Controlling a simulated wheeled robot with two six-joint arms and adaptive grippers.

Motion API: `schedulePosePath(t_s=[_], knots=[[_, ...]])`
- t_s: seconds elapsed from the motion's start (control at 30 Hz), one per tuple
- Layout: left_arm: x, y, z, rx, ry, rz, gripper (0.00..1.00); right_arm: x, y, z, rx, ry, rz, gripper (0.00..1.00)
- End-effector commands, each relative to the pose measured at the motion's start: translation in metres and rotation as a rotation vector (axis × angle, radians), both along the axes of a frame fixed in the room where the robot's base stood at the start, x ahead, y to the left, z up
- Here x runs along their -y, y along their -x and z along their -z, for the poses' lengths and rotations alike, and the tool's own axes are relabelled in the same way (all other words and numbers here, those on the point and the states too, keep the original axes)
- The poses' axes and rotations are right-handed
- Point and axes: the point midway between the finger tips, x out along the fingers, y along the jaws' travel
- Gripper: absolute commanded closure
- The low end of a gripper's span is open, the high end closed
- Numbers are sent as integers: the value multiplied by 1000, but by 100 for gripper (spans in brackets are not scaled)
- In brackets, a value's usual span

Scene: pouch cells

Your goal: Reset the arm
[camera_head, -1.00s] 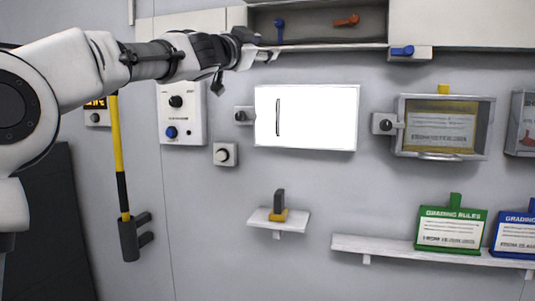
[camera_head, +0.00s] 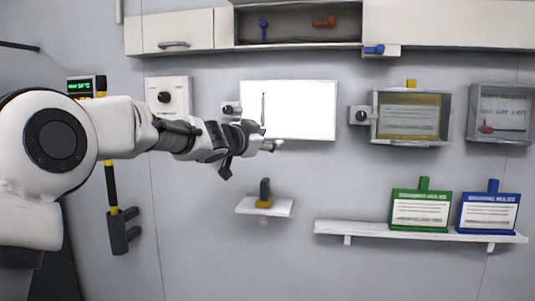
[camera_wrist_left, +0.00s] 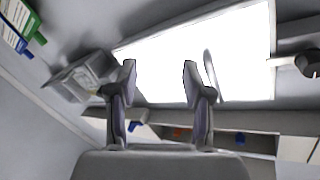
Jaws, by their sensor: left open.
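My left arm comes in from the left in the head view. Its gripper (camera_head: 272,145) is in front of the lower left part of a bright white panel (camera_head: 305,110) on the wall. In the left wrist view the two fingers of the left gripper (camera_wrist_left: 160,82) stand apart with nothing between them. The white panel (camera_wrist_left: 240,60) fills the space beyond the fingers there. My right gripper is not in view.
A small shelf (camera_head: 285,207) with a dark and yellow piece is below the gripper. A long shelf (camera_head: 335,228) holds a green sign (camera_head: 420,210) and a blue sign (camera_head: 488,213). Above is an open cabinet (camera_head: 290,30) with blue and red pieces. A framed box (camera_head: 447,118) hangs to the right.

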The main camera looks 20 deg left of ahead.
Motion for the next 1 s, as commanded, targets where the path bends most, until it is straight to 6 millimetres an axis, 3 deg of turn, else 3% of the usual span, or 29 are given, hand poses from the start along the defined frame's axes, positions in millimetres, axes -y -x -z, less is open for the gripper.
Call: schedulePosePath(t_s=[0.1, 0.2, 0.73, 0.77, 0.87, 0.97, 1.0], knots=[[4, -3, 19, -26, 12, 6, 50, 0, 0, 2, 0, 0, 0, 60], [5, -4, 27, -37, 16, 8, 50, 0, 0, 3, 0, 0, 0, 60], [7, -5, 35, -50, 21, 10, 50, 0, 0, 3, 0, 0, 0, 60], [8, -6, 42, -59, 25, 12, 50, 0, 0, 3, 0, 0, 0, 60], [17, -9, 89, -128, 55, 24, 50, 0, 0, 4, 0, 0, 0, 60], [32, -8, 169, -249, 108, 36, 50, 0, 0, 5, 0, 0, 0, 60], [38, -4, 206, -304, 133, 38, 50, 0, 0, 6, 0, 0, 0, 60]])
